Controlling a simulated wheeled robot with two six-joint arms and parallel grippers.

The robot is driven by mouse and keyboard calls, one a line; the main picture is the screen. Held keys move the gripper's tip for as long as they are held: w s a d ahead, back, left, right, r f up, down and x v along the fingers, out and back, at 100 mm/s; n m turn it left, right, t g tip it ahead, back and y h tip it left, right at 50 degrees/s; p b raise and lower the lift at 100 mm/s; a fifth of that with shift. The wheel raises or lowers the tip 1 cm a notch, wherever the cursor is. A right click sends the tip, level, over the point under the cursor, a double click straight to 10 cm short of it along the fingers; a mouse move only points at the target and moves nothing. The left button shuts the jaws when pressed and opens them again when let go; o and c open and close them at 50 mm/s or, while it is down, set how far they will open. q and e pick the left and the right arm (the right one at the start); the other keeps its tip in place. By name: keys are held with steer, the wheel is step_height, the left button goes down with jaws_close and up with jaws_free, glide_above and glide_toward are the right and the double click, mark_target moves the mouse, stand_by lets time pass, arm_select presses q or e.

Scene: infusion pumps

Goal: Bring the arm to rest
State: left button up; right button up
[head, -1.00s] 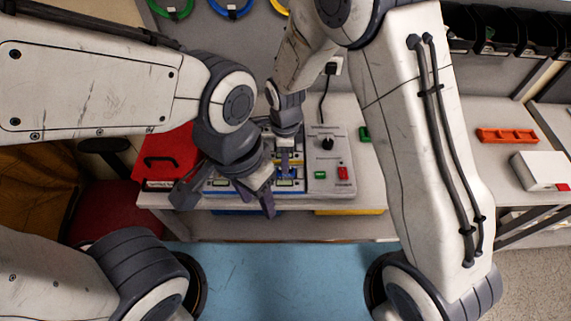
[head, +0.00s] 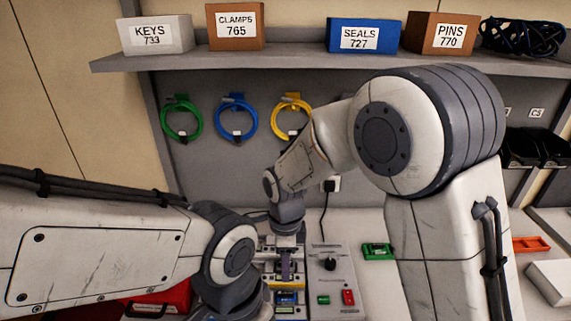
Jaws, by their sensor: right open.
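My right arm comes in from the right, bends at a large elbow, and its forearm points down to the bench. My right gripper (head: 286,268) is open, pointing down over the pump unit with small displays (head: 288,299). Whether its fingers touch the unit I cannot tell. My left arm reaches in from the left to a wrist at the bottom edge. My left gripper's fingers are below the frame.
A grey control box (head: 328,263) with a black knob, plug and cable stands right of the pumps. A red case (head: 160,303) is at left. A green part (head: 378,251) lies on the bench. Labelled boxes fill the shelf (head: 280,57); coiled cables hang below.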

steer(key=s+d+r+n+t, duration=0.1)
steer(key=s+d+n, duration=0.2)
steer(key=d+n, duration=0.6)
steer(key=s+d+r+n+t, duration=0.15)
steer(key=s+d+n, duration=0.25)
steer(key=d+n, duration=0.55)
steer(key=s+a+r+n+g+y+b, duration=0.1)
steer(key=s+a+r+n+g+b, duration=0.1)
steer(key=s+a+n, duration=0.5)
steer(key=s+a+b, duration=0.1)
steer(key=s+a, duration=0.5)
steer(key=shift+s+a+r, duration=0.25)
steer(key=shift+a+r, duration=0.05)
steer(key=shift+a, duration=0.1)
steer(key=shift+g, duration=0.25)
